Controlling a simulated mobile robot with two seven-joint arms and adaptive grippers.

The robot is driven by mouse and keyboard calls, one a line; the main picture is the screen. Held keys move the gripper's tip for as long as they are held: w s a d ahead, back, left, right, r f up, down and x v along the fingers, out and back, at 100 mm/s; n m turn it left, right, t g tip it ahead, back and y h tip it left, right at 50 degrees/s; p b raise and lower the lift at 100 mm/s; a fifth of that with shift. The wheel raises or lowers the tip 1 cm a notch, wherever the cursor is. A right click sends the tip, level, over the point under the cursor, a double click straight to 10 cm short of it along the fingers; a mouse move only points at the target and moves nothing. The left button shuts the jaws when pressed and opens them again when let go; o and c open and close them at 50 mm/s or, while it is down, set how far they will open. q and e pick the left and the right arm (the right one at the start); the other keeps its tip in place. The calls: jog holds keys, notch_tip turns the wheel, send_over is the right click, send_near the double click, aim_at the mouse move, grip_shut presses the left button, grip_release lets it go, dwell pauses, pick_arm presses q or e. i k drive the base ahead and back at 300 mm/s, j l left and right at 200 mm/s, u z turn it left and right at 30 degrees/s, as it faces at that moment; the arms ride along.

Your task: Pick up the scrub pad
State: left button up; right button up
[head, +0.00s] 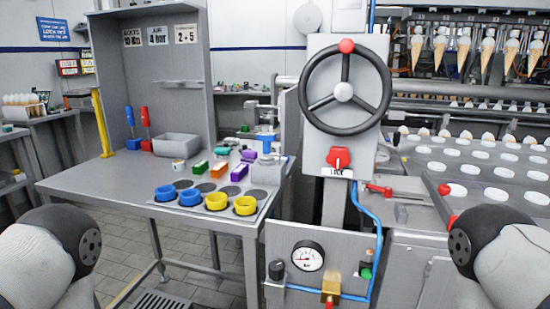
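Several small coloured items lie on the grey workbench (110,180) at the left. Among them are a green block (200,167), an orange block (221,169), a purple block (239,172) and a teal item (222,152) behind them. I cannot tell at this size which of these, if any, is the scrub pad. Only upper parts of my two arms show, at the lower left and lower right edges. Neither gripper is in view, so I cannot see their fingers or anything in them.
Blue and yellow rings (216,202) line the bench's front edge. A grey bin (177,144) and red- and blue-handled tools stand behind. A handwheel (344,92) on a post rises right of the bench. A cone machine (470,165) fills the right side. The bench's left part is clear.

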aim_at(249, 156)
jog(key=j+z, duration=0.35)
jog(key=j, duration=0.5)
jog(key=j+z, duration=0.3)
jog(key=j, duration=0.6)
jog(key=k+j+z, duration=0.1)
jog(key=j+z, duration=0.25)
jog(key=j, duration=0.5)
